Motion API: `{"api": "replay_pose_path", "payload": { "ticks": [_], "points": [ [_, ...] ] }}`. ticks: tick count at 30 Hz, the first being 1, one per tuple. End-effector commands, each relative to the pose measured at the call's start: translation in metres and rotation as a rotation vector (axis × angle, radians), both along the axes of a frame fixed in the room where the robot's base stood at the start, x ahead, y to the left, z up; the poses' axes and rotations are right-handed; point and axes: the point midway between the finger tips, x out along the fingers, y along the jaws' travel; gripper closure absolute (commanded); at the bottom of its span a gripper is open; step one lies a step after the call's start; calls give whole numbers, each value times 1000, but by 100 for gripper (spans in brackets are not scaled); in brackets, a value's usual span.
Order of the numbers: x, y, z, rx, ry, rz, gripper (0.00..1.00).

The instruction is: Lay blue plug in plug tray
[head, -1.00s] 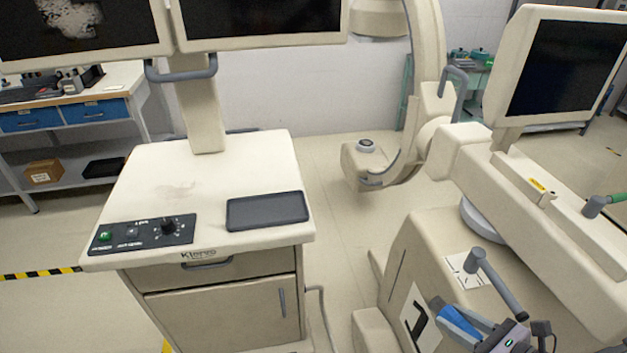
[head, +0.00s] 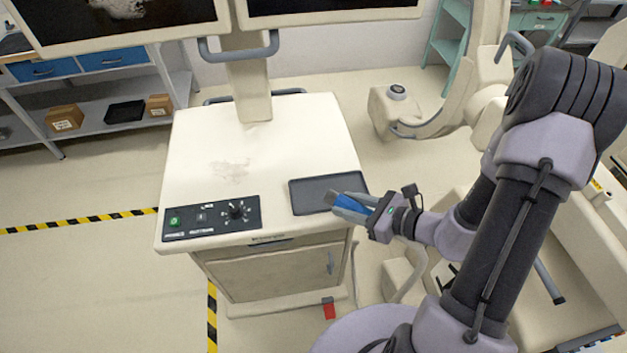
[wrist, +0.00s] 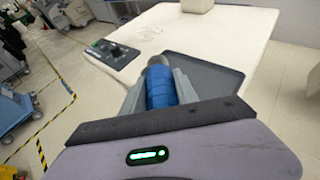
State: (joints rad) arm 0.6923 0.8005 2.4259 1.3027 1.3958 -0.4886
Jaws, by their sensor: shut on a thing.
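The blue plug (head: 352,206) is a blue cylinder with a grey metal end. My gripper (head: 345,204) is shut on it and holds it at the front right edge of the cart top. In the wrist view the plug (wrist: 160,86) lies lengthwise between the two grey fingers, its metal end pointing away from me. The plug tray (head: 310,196) is a shallow dark grey tray at the right of the cart top. In the wrist view the tray (wrist: 218,76) shows just right of and beyond the plug. The plug's tip overlaps the tray's right part in the head view; its height above it is unclear.
The cream cart top (head: 200,130) carries a black control panel (head: 212,217) with a green button and knob at its front left. A monitor post (head: 249,85) rises at the back. Cream imaging equipment (head: 460,110) stands to the right. The middle of the cart top is clear.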

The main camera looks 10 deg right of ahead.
Motion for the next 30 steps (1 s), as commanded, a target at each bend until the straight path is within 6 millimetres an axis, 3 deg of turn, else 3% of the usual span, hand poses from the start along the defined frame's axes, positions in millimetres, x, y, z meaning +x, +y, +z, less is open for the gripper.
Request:
{"api": "replay_pose_path", "payload": {
  "ticks": [6, 10, 14, 19, 29, 30],
  "points": [
    [74, 23, -8, -2, -3, 7, 100],
    [102, 31, -11, -1, -1, 3, 100],
    [110, 33, -18, 1, 1, 1, 100],
    [110, 33, -48, 2, 2, 0, 100],
    [110, 32, -50, 1, -1, 0, 100],
    [110, 32, -50, 0, 0, 1, 60]
  ]
}}
